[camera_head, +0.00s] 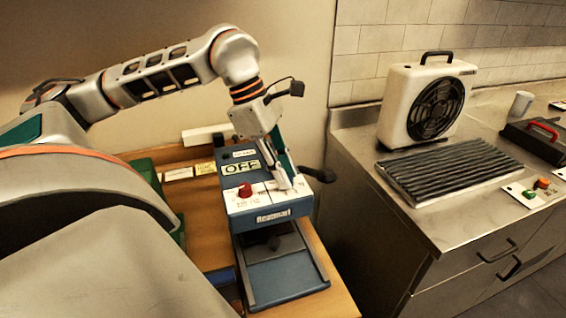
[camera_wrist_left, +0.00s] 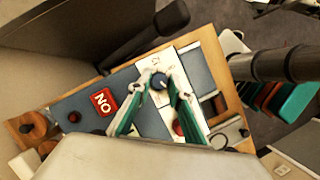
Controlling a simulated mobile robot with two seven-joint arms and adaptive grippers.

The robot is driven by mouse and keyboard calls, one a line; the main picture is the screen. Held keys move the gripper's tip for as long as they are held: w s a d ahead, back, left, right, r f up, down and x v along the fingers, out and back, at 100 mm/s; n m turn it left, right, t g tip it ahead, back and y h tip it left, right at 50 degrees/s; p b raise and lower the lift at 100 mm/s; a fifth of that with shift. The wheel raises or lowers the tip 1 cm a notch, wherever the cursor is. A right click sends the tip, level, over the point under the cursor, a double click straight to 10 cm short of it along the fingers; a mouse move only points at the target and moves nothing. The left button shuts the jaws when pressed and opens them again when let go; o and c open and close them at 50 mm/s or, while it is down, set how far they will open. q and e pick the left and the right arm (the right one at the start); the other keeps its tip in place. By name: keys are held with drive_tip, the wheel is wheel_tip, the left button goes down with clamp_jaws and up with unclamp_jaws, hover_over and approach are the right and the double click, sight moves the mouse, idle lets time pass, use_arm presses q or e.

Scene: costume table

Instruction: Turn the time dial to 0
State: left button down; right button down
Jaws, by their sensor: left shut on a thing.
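The blue machine (camera_head: 262,168) stands on a wooden table and has a white control panel (camera_head: 240,204) on its front. My left gripper (camera_head: 286,182) reaches down to the right part of this panel. In the left wrist view its two fingers are shut on a small dark blue dial (camera_wrist_left: 158,82), one finger on each side. The fingers hide most of the dial in the head view. A red knob (camera_head: 245,189) sits on the panel to the left of the gripper. The markings around the dial are too small to read. My right gripper is not in view.
An OFF sign (camera_head: 240,167) is on the machine's top; a red sign (camera_wrist_left: 103,102) shows upside down in the wrist view. A black handle (camera_head: 319,175) sticks out at the machine's right. A steel counter (camera_head: 440,222) with a white fan unit (camera_head: 401,105) stands right.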

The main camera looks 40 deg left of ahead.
use_arm(q)
drive_tip(key=shift+m+g+p, duration=0.3)
drive_tip(key=shift+m+p, duration=0.45)
drive_tip(key=shift+m, duration=0.15)
drive_tip(key=c, duration=1.8)
unclamp_jaws()
drive_tip(key=shift+c, duration=0.2)
drive_tip(key=v, duration=1.2)
